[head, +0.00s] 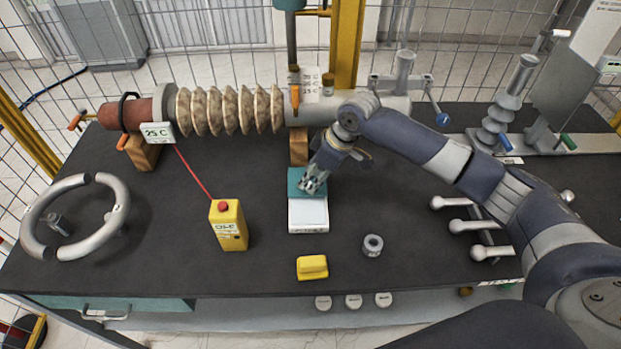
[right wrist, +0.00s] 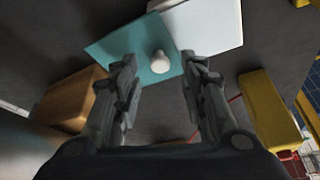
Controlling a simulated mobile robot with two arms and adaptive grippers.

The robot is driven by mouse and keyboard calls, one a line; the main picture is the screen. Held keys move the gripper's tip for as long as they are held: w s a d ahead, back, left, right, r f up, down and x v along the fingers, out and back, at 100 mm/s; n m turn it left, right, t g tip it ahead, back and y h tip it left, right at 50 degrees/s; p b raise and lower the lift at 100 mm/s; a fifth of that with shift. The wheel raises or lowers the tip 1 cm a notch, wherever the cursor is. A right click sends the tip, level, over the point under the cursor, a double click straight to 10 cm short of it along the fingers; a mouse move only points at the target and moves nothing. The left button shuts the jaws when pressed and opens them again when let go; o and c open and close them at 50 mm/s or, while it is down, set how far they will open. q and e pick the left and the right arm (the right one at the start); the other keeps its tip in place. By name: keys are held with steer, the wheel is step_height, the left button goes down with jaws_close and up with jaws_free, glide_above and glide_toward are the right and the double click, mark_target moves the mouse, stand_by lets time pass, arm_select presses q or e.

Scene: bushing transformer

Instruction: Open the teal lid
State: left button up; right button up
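The teal lid (head: 294,182) is a flat square panel at the middle of the table, directly behind a white box (head: 308,213). In the right wrist view the teal lid (right wrist: 115,48) carries a round pale knob (right wrist: 160,62), and the white box (right wrist: 205,25) lies against its far edge. I cannot tell how the lid is joined to the box. My right gripper (head: 311,187) is over the lid and hides part of it. In the right wrist view its fingers (right wrist: 159,62) are apart, with the knob showing in the gap beyond the tips. My left gripper is out of view.
A yellow device (head: 228,226) stands to the left. A yellow block (head: 312,267) and a grey ring (head: 372,245) lie in front. The table around the box's left side is clear.

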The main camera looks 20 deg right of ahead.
steer(key=v, duration=1)
